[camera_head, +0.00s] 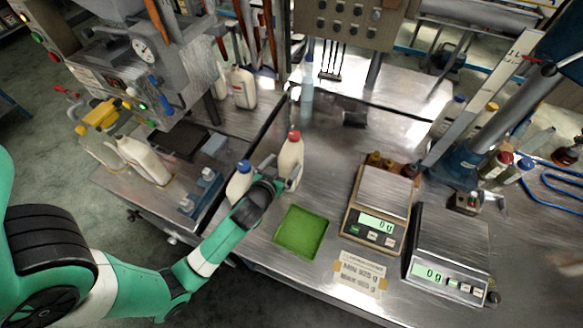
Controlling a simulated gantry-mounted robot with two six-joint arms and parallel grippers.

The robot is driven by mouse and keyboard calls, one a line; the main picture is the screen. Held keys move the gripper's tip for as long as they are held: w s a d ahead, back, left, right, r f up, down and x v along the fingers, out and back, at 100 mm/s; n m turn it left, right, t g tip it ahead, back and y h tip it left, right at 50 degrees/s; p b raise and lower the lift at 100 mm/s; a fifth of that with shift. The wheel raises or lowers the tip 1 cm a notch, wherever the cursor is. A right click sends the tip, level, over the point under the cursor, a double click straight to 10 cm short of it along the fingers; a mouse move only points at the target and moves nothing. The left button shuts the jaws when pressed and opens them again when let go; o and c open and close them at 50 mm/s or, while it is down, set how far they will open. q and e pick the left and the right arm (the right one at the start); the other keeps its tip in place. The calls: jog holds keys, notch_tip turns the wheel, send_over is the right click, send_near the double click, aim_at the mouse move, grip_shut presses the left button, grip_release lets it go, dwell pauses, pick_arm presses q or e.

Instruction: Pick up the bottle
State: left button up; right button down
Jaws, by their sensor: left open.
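A white bottle with a red cap (291,158) stands upright on the metal table, near its left part. A white bottle with a blue cap (239,184) stands to its left, beside my left wrist. My left gripper (277,172) is open, with its fingers right at the left side of the red-capped bottle. I cannot tell whether they touch it. My wrist hides part of the space between the two bottles. My right gripper is out of view.
A green tray (301,232) lies in front of the red-capped bottle. Two scales (379,207) (449,250) stand to the right. A filling machine (135,60) is at the upper left. More bottles stand at the back and right. The table centre behind the scales is fairly clear.

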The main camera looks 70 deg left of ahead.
aim_at(291, 154)
pick_arm(q)
jog(key=b+x, duration=0.1)
jog(key=x, duration=0.5)
jog(key=shift+w, duration=0.3)
jog(key=shift+c, duration=0.3)
grip_shut()
jog(key=shift+r, duration=0.15)
